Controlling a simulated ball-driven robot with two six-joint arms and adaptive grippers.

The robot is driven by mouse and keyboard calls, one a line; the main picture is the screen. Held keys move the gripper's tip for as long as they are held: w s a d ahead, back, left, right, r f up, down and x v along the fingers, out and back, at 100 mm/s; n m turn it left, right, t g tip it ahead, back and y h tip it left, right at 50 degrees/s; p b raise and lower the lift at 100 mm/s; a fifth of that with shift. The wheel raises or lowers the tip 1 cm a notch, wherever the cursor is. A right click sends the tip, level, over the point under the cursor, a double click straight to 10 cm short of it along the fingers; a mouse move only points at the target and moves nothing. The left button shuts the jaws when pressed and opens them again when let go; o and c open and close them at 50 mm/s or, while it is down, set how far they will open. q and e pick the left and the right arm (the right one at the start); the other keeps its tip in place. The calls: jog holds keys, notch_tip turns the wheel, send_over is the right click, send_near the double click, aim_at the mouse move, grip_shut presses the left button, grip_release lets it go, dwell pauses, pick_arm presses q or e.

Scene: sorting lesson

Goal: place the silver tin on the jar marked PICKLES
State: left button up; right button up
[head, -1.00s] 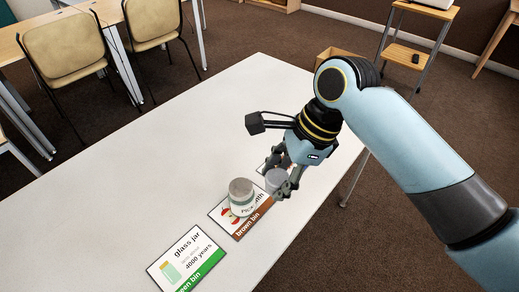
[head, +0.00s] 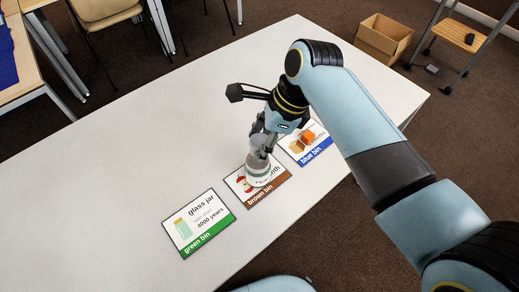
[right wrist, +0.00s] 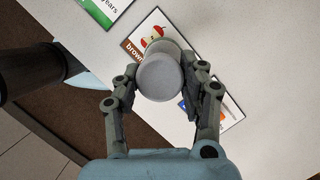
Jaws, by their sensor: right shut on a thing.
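The silver tin (head: 260,142) is between the fingers of my right gripper (head: 262,145), which is shut on it. The jar (head: 258,175), pale with a printed label, stands on the brown bin card; its wording is only partly readable. The tin is above the jar in the head view, and I cannot tell whether they touch. In the right wrist view the tin (right wrist: 160,80) is between the fingers of the right gripper (right wrist: 163,85). It covers much of the round shape behind it, which looks like the jar (right wrist: 168,46). My left gripper is not in view.
The white table (head: 110,190) is clear on its left. The brown bin card (head: 266,196) lies between the green bin card (head: 200,222) and the blue bin card (head: 318,153). A cardboard box (head: 383,38) and a small stand (head: 462,35) are on the floor beyond the table.

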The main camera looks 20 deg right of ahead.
jog(key=shift+w+a+f, duration=0.15)
jog(key=shift+w+f, duration=0.05)
jog(key=shift+w, duration=0.1)
jog(key=shift+f, duration=0.4)
notch_tip(320, 180, down, 3)
jog(key=shift+r, duration=0.2)
jog(key=shift+f, duration=0.3)
jog(key=shift+f, duration=0.1)
jog(key=o, duration=1.2)
